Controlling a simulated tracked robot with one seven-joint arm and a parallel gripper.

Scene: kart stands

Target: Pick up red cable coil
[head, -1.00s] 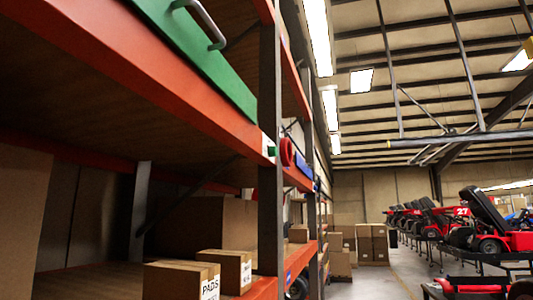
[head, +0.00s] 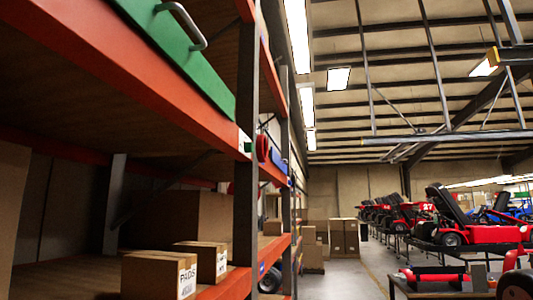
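In the head view, a small round red thing (head: 262,148) sits at the edge of the upper shelf level, just right of the dark rack upright. It may be the red cable coil, but it is small and seen edge-on, so I cannot tell for sure. My gripper does not show in the head view.
A tall rack with orange beams (head: 120,68) fills the left. A green case (head: 180,55) lies on its upper shelf, and cardboard boxes (head: 160,272) stand below. Red karts (head: 455,222) stand on stands at the right. The aisle floor (head: 345,278) between is clear.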

